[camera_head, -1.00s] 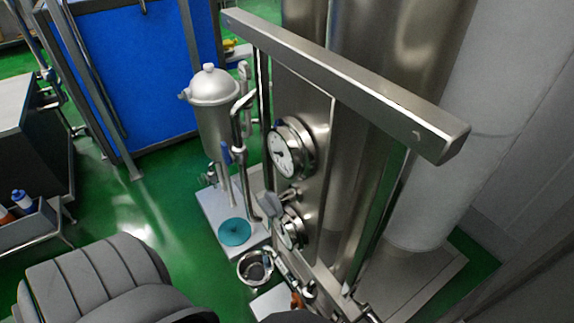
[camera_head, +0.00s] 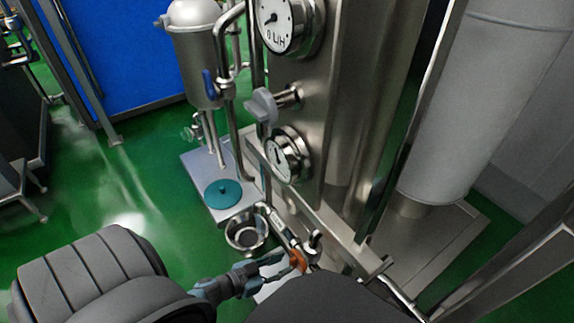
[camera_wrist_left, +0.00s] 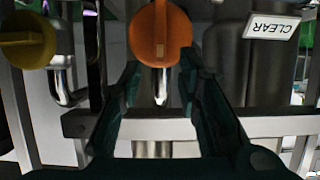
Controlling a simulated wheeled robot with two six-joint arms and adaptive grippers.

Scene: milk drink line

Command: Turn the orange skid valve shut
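The orange skid valve (camera_head: 298,260) is low on the steel skid in the head view, partly behind the gripper and dark arm parts. In the left wrist view its round orange handle (camera_wrist_left: 158,30) fills the top middle, with a ridge running down its face. My left gripper (camera_head: 280,268) points right at the valve. In the left wrist view the gripper (camera_wrist_left: 160,68) has its two dark fingers apart, with the tips at the handle's lower left and lower right and nothing clamped. Whether they touch the handle I cannot tell. My right gripper is not in view.
A yellow knob (camera_wrist_left: 27,40) is left of the orange handle. A cylinder with a CLEAR label (camera_wrist_left: 271,26) is on the right. A steel rail (camera_wrist_left: 160,129) crosses below. A steel cup (camera_head: 246,232) and a gauge (camera_head: 283,155) are near the valve. Green floor (camera_head: 125,190) is open left.

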